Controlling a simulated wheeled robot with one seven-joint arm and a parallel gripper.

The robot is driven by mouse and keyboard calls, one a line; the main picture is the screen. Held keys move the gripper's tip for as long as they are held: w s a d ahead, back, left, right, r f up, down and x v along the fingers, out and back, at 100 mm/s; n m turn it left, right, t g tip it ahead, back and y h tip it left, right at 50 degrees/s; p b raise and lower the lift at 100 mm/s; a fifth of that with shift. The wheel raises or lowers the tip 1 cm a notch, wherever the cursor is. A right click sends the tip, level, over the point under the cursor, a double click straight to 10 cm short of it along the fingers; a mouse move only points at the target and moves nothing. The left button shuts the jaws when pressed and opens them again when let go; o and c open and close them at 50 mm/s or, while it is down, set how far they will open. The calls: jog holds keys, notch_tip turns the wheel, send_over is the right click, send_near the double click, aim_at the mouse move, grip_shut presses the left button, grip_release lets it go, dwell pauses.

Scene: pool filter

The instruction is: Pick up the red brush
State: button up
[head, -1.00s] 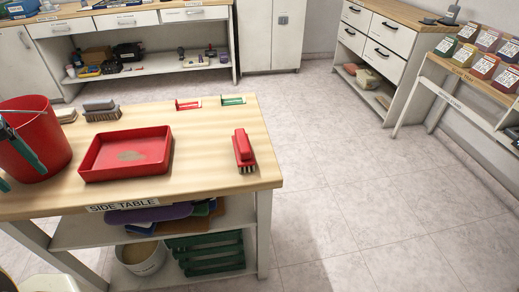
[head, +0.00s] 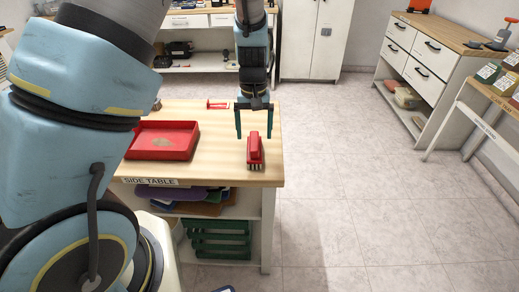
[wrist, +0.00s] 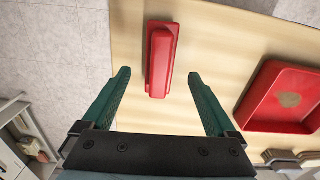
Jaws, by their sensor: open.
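The red brush (head: 255,152) lies on the wooden top of the side table (head: 215,172), near its right end, with pale bristles showing at its near end. It also shows in the wrist view (wrist: 161,60). My gripper (head: 254,137) hangs over the table at the brush, with its two green fingers apart. In the wrist view my gripper (wrist: 158,75) is open, one finger to each side of the brush's line. The near end of the brush lies between the fingertips, and neither finger appears to touch it. The exact height above the brush is hard to tell.
A red tray (head: 162,141) lies to the left of the brush. A red-labelled item (head: 217,105) lies at the table's back edge. My arm covers the table's left part. A drawer cabinet (head: 425,60) stands at the right, with clear floor (head: 350,170) between.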

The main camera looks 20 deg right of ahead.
aim_at(255, 148)
jog(key=shift+f+p, duration=1.1)
jog(key=shift+f, duration=2.45)
grip_shut()
